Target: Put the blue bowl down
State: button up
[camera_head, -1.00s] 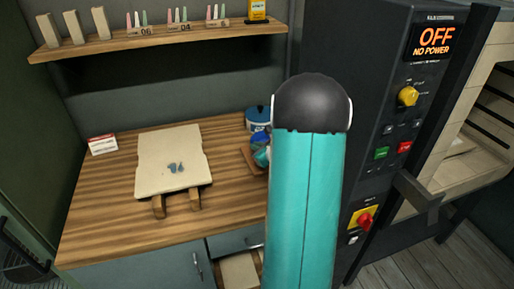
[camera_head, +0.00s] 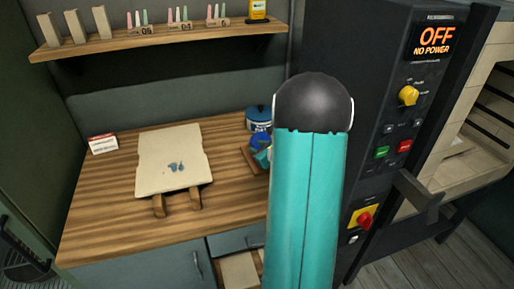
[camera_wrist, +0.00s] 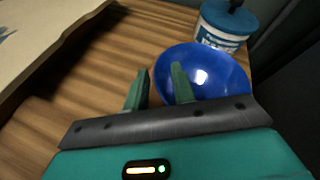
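The blue bowl (camera_wrist: 212,68) is in the upper middle of the wrist view, its glossy inside facing up. Only a small part of the blue bowl (camera_head: 259,141) shows in the head view, beside my arm. My gripper (camera_wrist: 158,67) has its two fingers apart at the bowl's near left side. The left finger is outside the bowl and the right one overlaps its inside, with the rim edge between them. I see a gap between the fingers. The bowl's underside is hidden, so its contact with the surface cannot be told. My arm hides most of this spot in the head view.
A white tub with a blue lid (camera_wrist: 224,24) stands just behind the bowl. A pale board (camera_head: 172,160) lies left on the wooden counter (camera_head: 110,215). A small brown wooden piece (camera_head: 249,158) is beside the bowl. The dark kiln panel (camera_head: 385,120) rises on the right.

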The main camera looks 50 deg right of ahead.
jog(key=v, duration=1.1)
jog(key=w+a+r+n+g+y, duration=0.1)
jog(key=w+a+r+n+y, duration=0.15)
jog(key=a+n, duration=0.4)
jog(key=w+a+r+n+g+y, duration=0.1)
jog(key=a+r+n+y, duration=0.2)
jog(key=a, duration=0.7)
jog(key=w+a+r+n+g+y, duration=0.1)
jog(key=a+n+y, duration=0.2)
jog(key=a+n, duration=0.45)
jog(key=s+a+r+n+g+h, duration=0.2)
jog(key=s+a+n, duration=0.4)
jog(key=n, duration=0.3)
jog(key=s+a+r+n+g+h, duration=0.2)
jog(key=s+a+n, duration=0.4)
jog(key=a+n, duration=0.3)
jog(key=shift+s+r+g+h, duration=0.3)
jog(key=shift+s+r+h, duration=0.1)
jog(key=shift+r+h, duration=0.3)
jog(key=shift+f, duration=0.1)
